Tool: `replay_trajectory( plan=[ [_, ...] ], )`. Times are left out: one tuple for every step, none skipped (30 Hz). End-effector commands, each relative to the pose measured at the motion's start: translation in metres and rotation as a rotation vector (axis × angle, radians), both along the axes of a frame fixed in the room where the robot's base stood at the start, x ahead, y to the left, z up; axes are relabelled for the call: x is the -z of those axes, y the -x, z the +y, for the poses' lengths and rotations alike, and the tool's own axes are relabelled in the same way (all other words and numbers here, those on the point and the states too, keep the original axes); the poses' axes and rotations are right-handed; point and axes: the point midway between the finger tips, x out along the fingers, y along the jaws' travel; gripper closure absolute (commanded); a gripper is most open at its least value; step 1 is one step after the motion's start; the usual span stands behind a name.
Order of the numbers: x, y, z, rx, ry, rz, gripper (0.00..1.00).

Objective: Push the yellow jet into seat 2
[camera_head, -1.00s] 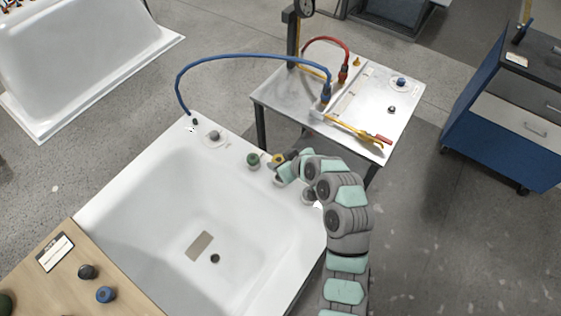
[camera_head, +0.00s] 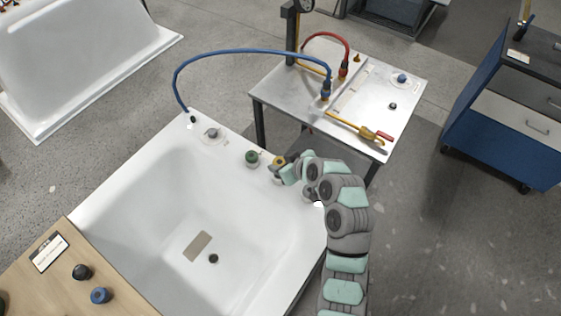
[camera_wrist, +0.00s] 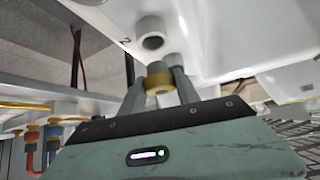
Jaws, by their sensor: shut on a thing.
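My gripper (camera_head: 284,168) is shut on the yellow jet (camera_head: 278,160) at the far right rim of the white tub. The wrist view shows the yellow jet (camera_wrist: 158,80) between the two fingers of my gripper (camera_wrist: 160,92). A white round seat (camera_wrist: 151,36) with a dark opening is just beyond the jet, with a dark digit beside it that looks like a 2. The jet looks apart from this seat and slightly right of its opening. In the head view my gripper hides the seats near it.
A green jet (camera_head: 252,158) and a grey jet (camera_head: 212,133) sit along the tub rim (camera_head: 120,180). Black (camera_head: 81,272) and blue (camera_head: 101,295) jets stand on a wooden board (camera_head: 40,285). A metal table (camera_head: 285,95) with hoses stands behind the tub.

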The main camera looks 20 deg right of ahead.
Motion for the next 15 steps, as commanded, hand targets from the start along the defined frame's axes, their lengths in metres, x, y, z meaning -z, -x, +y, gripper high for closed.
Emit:
replay_trajectory(
  plan=[
    [0.009, 0.000, 0.000, 0.000, 0.000, 0.000, 1.00],
    [0.012, 0.000, 0.000, 0.000, 0.000, 0.000, 1.00],
    [0.015, 0.000, 0.000, 0.000, 0.000, 0.000, 1.00],
    [0.018, 0.000, 0.000, 0.001, -0.001, 0.000, 1.00],
    [0.020, 0.000, 0.000, 0.001, -0.001, 0.000, 1.00],
    [0.022, 0.000, 0.000, 0.001, -0.001, 0.000, 1.00],
    [0.023, 0.000, 0.000, 0.001, -0.001, 0.000, 1.00],
    [0.025, 0.000, 0.000, 0.001, -0.001, 0.000, 1.00],
    [0.026, 0.000, 0.000, 0.001, -0.001, 0.000, 1.00],
    [0.026, 0.000, 0.000, 0.001, -0.001, 0.000, 1.00],
    [0.026, 0.000, 0.000, 0.001, -0.001, 0.000, 1.00],
    [0.027, 0.000, 0.000, 0.001, -0.001, 0.000, 1.00],
    [0.026, 0.000, 0.000, 0.001, -0.001, 0.000, 1.00],
    [0.026, 0.000, 0.000, 0.001, -0.001, 0.000, 1.00],
    [0.026, 0.000, 0.000, 0.000, 0.000, 0.000, 1.00]
  ],
)
